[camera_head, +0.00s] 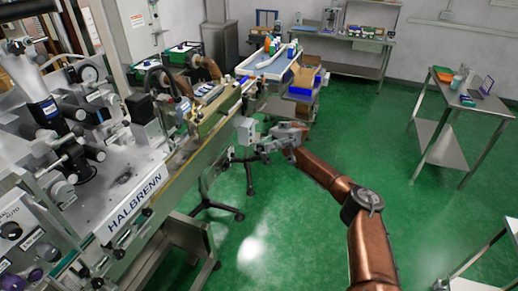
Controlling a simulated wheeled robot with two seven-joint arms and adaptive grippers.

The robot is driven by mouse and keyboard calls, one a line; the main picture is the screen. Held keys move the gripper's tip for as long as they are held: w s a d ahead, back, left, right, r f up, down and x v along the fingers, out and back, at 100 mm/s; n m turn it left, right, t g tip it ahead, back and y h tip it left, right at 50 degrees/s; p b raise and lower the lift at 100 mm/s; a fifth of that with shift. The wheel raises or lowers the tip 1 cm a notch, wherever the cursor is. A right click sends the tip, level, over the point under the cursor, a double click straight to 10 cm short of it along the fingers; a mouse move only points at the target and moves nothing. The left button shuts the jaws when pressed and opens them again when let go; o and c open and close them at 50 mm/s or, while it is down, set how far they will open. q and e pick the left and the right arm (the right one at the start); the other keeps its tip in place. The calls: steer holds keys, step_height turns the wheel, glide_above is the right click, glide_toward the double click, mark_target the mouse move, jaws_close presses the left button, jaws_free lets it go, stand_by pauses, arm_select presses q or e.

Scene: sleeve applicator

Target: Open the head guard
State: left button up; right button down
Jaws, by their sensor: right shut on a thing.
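A large machine marked HALBRENN (135,207) fills the left side, with knobs, rollers and metal blocks on its face. I cannot clearly make out which part of it is the head guard. My right arm reaches in from the lower right. My right gripper (250,140) is beside the right end of the machine's long rail (190,155). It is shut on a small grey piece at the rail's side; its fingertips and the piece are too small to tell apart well. My left gripper cannot be made out.
A grey steel table (448,143) with small items stands at the right. A cart with a white and blue tray (268,62) stands behind my right gripper. A stool base (215,205) is under the rail. The green floor (320,235) in the middle is mostly clear.

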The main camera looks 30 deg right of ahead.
steer(key=c, duration=1.8)
jaws_free()
steer(key=shift+o, duration=0.2)
steer(key=shift+r, duration=0.1)
step_height(320, 180, up, 10)
